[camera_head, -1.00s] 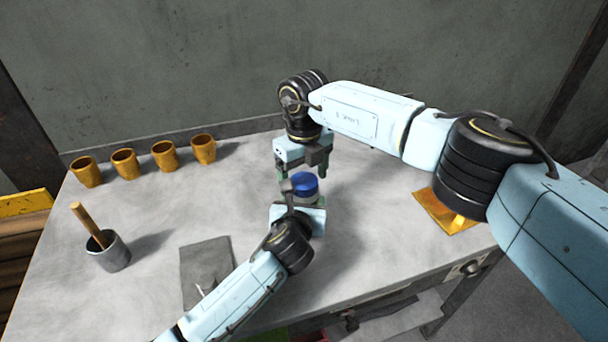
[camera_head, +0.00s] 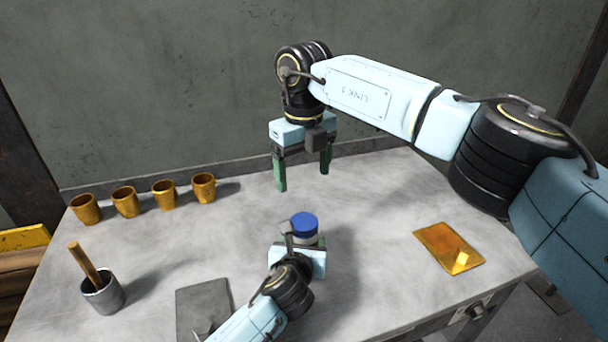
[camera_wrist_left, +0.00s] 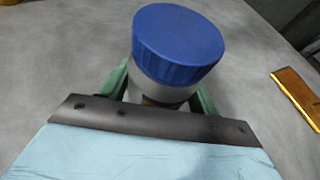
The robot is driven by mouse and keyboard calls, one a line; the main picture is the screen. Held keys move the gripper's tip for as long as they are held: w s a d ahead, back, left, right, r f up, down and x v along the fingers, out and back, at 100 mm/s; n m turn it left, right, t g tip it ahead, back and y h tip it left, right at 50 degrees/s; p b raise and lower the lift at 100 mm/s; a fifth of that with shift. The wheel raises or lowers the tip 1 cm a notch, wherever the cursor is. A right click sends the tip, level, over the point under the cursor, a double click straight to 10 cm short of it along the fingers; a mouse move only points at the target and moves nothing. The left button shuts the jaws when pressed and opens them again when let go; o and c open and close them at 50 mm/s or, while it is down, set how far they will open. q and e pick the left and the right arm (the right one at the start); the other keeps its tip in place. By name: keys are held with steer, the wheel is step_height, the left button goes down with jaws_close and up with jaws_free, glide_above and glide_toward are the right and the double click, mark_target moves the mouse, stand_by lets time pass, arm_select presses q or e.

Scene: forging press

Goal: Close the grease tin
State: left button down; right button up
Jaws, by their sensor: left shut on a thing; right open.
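The grease tin is a pale grey cylinder (camera_wrist_left: 160,91) with a blue ribbed lid (camera_wrist_left: 178,42) on top, seen large in the left wrist view. In the head view the blue lid (camera_head: 304,222) shows just beyond my left gripper (camera_head: 297,240). My left gripper's green fingers (camera_wrist_left: 160,88) are shut on the tin's body, one on each side. The lid looks seated on the tin; how tightly it sits I cannot tell. My right gripper (camera_head: 303,178) is open and empty, its green fingers pointing down above the table, beyond and above the lid and apart from it.
Several brass cups (camera_head: 165,194) stand in a row at the back left. A grey pot (camera_head: 103,292) with a wooden handle is at the left. A dark grey plate (camera_head: 203,306) lies at the front. A brass plate (camera_head: 440,240) with a small block lies right.

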arm_select(q)
steer(key=shift+f, duration=0.1)
steer(key=shift+c, duration=1.5)
jaws_free()
steer(key=p+v, duration=0.4)
steer(key=v, duration=0.8)
steer(key=shift+s, duration=0.15)
steer(key=shift+s+r, duration=0.35)
steer(key=shift+s, duration=0.1)
steer(key=shift+s, duration=0.1)
